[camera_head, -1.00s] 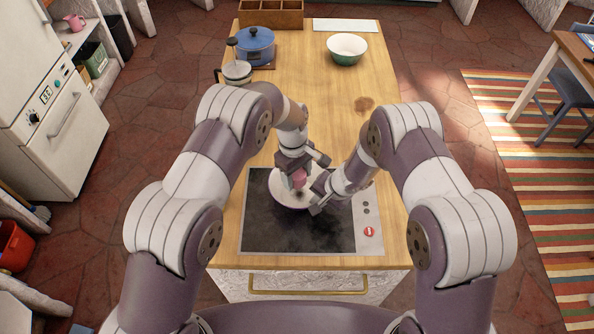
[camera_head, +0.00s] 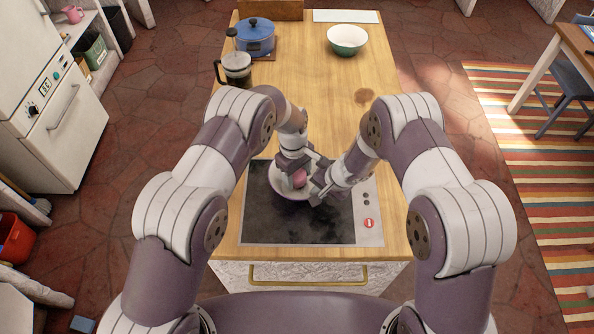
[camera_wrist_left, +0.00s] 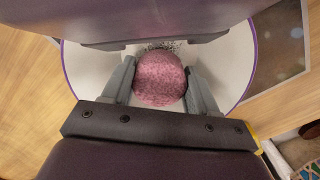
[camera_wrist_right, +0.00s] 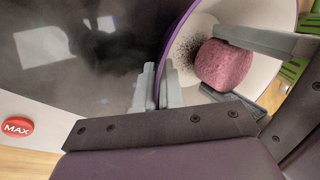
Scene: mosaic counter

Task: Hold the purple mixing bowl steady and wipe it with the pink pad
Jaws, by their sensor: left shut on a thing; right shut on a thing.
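The mixing bowl (camera_head: 282,188), white inside with a purple rim, stands on the dark cooktop near its back edge; it also shows in the left wrist view (camera_wrist_left: 228,62). My left gripper (camera_head: 297,177) is shut on the pink pad (camera_wrist_left: 160,78), a round speckled block, and holds it inside the bowl. My right gripper (camera_wrist_right: 157,88) is shut on the bowl's rim, one finger on each side of the wall. Dark specks (camera_wrist_right: 187,46) lie on the bowl's inner surface beside the pad. My grippers hide part of the bowl in the head view.
The cooktop (camera_head: 290,225) has a red MAX mark (camera_wrist_right: 17,126) on its light side strip. Farther back on the wooden counter (camera_head: 310,95) stand a French press (camera_head: 236,69), a blue pot (camera_head: 256,38) and a green-and-white bowl (camera_head: 347,39). The counter's middle is clear.

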